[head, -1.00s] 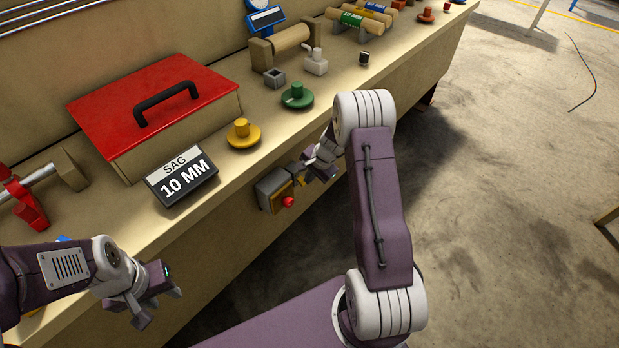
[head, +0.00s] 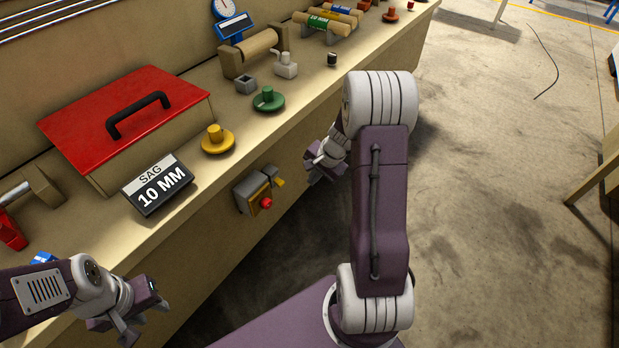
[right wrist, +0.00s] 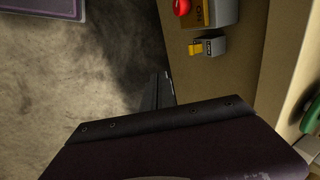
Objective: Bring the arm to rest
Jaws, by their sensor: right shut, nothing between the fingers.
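My right arm reaches down the middle of the head view, and my right gripper (head: 311,174) is beside the bench front, right of the control box (head: 243,196). It is shut and empty, apart from the box. In the right wrist view my right fingers (right wrist: 157,92) show as a thin dark pair, with floor on one side and the bench front on the other. My left gripper (head: 145,320) is at the lower left, near the bench's front edge. Its two fingers stand apart with nothing between them.
The control box has a red button (head: 266,203) and a yellow-tipped switch (right wrist: 196,49). On the bench (head: 190,212) are a red-lidded box (head: 75,125), a SAG 10 MM sign (head: 158,186), and yellow (head: 218,142) and green (head: 268,99) knobs. The floor at right is mostly clear.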

